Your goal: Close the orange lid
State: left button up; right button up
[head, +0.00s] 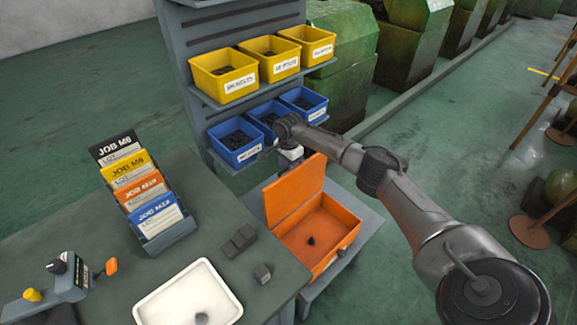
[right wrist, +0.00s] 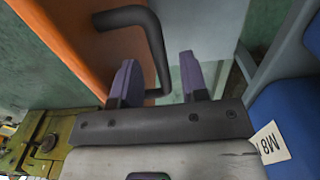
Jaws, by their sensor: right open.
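The orange box (head: 345,240) sits on a grey shelf to the right of the bench. Its orange lid (head: 295,192) stands open, upright at the box's left-back edge. My right gripper (head: 288,166) is at the lid's top back corner, its fingertips partly hidden. In the right wrist view an orange panel, apparently the lid (right wrist: 75,40), fills the upper left with a dark bent handle (right wrist: 157,45). My open right gripper (right wrist: 158,82) has one purple finger on each side of the handle's lower part; contact cannot be told. My left gripper is not in view.
Blue bins (head: 235,142) and yellow bins (head: 225,75) stand on a rack close behind my right gripper. The bench holds a card holder (head: 160,240), a white tray (head: 150,310) and dark blocks (head: 240,240). A small dark piece (head: 311,240) lies in the box.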

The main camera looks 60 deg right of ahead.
jog(key=shift+f, duration=0.2)
jog(key=shift+c, duration=0.3)
grip_shut()
